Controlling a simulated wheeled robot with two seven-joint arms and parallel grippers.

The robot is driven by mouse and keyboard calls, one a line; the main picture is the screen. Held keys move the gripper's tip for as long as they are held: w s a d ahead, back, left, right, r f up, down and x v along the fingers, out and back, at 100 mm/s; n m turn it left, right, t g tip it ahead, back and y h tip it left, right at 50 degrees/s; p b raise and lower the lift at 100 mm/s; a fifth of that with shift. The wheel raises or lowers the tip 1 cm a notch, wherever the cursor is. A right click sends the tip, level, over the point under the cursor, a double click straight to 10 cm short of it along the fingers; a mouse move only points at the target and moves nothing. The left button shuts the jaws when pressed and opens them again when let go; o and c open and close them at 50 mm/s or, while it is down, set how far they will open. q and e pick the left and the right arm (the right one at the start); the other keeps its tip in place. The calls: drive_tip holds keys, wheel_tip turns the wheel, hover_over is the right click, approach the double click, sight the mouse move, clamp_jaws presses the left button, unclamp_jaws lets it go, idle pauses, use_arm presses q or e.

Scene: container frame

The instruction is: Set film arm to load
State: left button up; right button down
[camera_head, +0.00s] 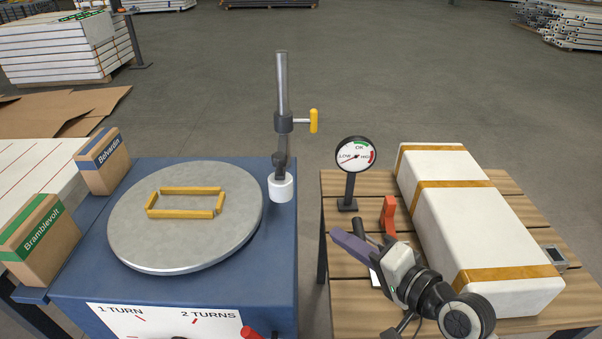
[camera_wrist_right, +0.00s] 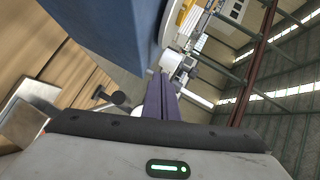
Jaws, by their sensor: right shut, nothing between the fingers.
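The film arm is a grey upright post (camera_head: 282,85) at the right edge of the blue machine (camera_head: 85,280). It has a dark collar with a yellow handle (camera_head: 313,120) pointing right, and a white roll (camera_head: 281,187) at its lower end. The round grey turntable (camera_head: 190,245) is left of it, with a yellow rectangular outline on top. My right gripper (camera_head: 336,238) is shut and empty, over the left part of the wooden table, right of and nearer than the roll. Its purple fingers (camera_wrist_right: 163,97) lie together in the wrist view. My left gripper is not in view.
A dial gauge (camera_head: 356,157) on a stand, an orange-red object (camera_head: 388,214) and a long white strapped package (camera_head: 465,235) are on the wooden table (camera_head: 340,189). A red knob (camera_head: 250,333) is by the turns label. Two boxes (camera_head: 102,163) (camera_head: 40,240) stand at left.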

sight(282, 158)
drive_tip(key=w+d+r+m+t, duration=0.1)
drive_tip(key=w+r+m+t, duration=0.1)
drive_tip(key=w+r+m, duration=0.2)
wheel_tip(282, 158, up, 2)
drive_tip(key=shift+w+r+t+y, duration=0.1)
drive_tip(key=shift+w+t+y, duration=0.3)
drive_tip(key=shift+w, duration=0.2)
drive_tip(key=s+a+x, duration=0.1)
drive_tip(key=a+x, duration=0.1)
drive_tip(key=x, duration=1.1)
drive_tip(key=shift+s, duration=0.3)
drive_tip(key=shift+a, duration=0.15)
